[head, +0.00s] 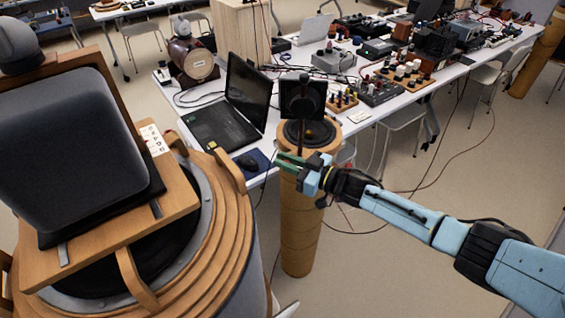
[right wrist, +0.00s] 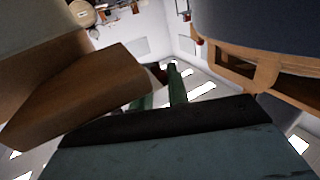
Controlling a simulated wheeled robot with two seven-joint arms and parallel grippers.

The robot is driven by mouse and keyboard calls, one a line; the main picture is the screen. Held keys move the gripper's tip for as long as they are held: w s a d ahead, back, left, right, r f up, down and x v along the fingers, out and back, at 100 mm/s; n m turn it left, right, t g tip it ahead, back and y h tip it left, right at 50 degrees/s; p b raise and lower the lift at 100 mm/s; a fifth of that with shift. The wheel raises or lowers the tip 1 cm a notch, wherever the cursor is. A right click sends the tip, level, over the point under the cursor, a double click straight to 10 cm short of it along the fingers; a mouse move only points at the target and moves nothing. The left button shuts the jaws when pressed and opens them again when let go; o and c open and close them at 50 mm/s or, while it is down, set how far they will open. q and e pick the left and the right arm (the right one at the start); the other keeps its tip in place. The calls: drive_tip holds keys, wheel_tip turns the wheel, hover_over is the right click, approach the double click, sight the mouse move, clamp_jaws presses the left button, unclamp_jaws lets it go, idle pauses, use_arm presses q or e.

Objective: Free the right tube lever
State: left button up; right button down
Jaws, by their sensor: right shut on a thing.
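The right tube is the brown upright tube (head: 300,232), with a dark round opening and a pale ring at its top. A thin dark lever (head: 302,138) stands up at this tube, with a black square plate (head: 303,97) above it. My right gripper (head: 290,161), with green fingers, is at the near side of the tube's top, shut on what looks like the lever's lower part. The right wrist view shows the green fingers (right wrist: 162,90) close around a small dark piece, but the exact contact is hidden. My left gripper is not in view.
A large ringed wooden drum (head: 225,235) with a black padded panel (head: 75,150) fills the left. A white table (head: 375,112) behind carries a laptop (head: 235,105), a mouse and several electronic boxes. Cables hang to the floor. Open floor lies right of the tube.

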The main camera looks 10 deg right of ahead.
drive_tip(key=shift+s+d+n+g+y+b, duration=0.1)
drive_tip(key=shift+d+n+g+y+b, duration=0.2)
drive_tip(key=shift+n+g+y+b, duration=0.8)
drive_tip(key=shift+d+n+g+y+b, duration=0.35)
drive_tip(key=shift+n+g+b, duration=0.4)
drive_tip(key=shift+g+b, duration=0.8)
drive_tip(key=shift+s+d+n+g+y+b, duration=0.1)
drive_tip(key=shift+d+n+g+y+b, duration=0.2)
drive_tip(key=shift+n+g+y+b, duration=0.65)
drive_tip(key=shift+h+b, duration=0.3)
drive_tip(key=shift+b, duration=0.2)
drive_tip(key=shift+r, duration=0.1)
drive_tip(key=c, duration=1.4)
unclamp_jaws()
drive_tip(key=shift+c, duration=0.2)
drive_tip(key=b+v, duration=0.1)
drive_tip(key=v, duration=1.2)
drive_tip(key=shift+d, duration=0.2)
drive_tip(key=shift+w, duration=0.15)
